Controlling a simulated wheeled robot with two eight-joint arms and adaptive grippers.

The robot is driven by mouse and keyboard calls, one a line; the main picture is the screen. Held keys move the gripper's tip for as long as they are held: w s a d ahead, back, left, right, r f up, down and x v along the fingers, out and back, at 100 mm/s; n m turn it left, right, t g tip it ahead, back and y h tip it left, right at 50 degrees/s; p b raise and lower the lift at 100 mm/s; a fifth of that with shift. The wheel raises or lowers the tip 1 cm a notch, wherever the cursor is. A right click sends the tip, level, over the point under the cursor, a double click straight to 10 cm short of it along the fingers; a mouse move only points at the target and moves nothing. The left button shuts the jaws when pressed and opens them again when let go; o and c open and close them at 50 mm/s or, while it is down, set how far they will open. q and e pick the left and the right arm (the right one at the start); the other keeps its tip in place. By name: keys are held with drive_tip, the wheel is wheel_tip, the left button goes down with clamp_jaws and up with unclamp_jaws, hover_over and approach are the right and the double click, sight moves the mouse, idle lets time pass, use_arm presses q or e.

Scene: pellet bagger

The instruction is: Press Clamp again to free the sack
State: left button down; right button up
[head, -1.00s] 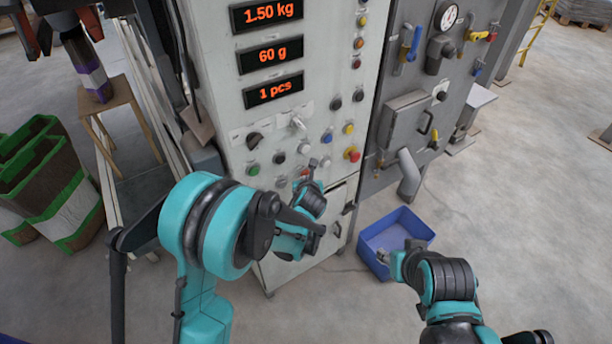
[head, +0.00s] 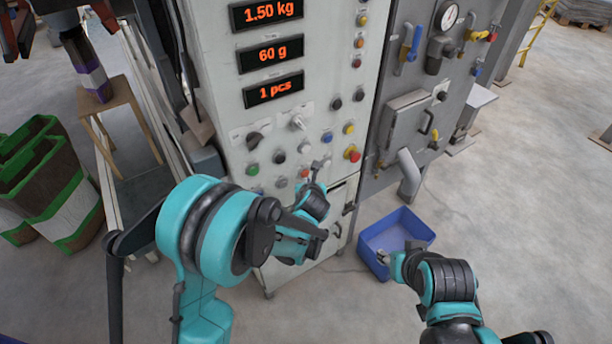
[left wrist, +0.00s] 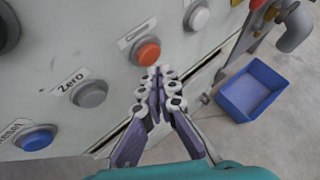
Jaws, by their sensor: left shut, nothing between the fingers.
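An orange button (left wrist: 147,52) on the white panel has a partly legible label starting with C; it also shows in the head view (head: 304,173). My left gripper (left wrist: 160,73) is shut and empty, its fingertips just below and beside the orange button. I cannot tell whether they touch it. A dark sack with purple and white bands (head: 93,75) stands on a wooden stool at upper left. Red and black jaws (head: 104,14) show on both sides above it, apart from it. My right gripper (head: 387,258) is beside the blue bin; its fingers are too small to read.
A grey Zero button (left wrist: 89,94) and a blue button (left wrist: 36,138) sit near my left gripper. A blue bin (head: 422,231) stands on the floor. Brown green-rimmed sacks (head: 70,207) stand at left.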

use_arm(q)
drive_tip(key=s+d, duration=0.1)
drive_tip(key=s, duration=0.1)
drive_tip(key=s+d, duration=0.2)
drive_tip(key=shift+s+d+b, duration=0.15)
drive_tip(key=shift+s+b, duration=0.15)
drive_tip(key=shift+r, duration=0.1)
idle(0.7)
drive_tip(key=s+a+r+n+g, duration=0.1)
drive_tip(key=s+a+r+n, duration=0.4)
drive_tip(key=n, duration=0.3)
drive_tip(key=s+a+r+n+g, duration=0.1)
drive_tip(key=s+a+r+n, duration=0.3)
drive_tip(key=a+n, duration=0.35)
drive_tip(key=s+a+n+g, duration=0.1)
drive_tip(key=s+a+n, duration=0.1)
drive_tip(key=s+n, duration=0.6)
drive_tip(key=s+a+r+n+h, duration=0.1)
drive_tip(key=s+a+n, duration=0.2)
drive_tip(key=s+n, duration=0.5)
drive_tip(key=n, duration=0.3)
drive_tip(key=shift+a+g, duration=0.35)
drive_tip(key=shift+g, duration=0.05)
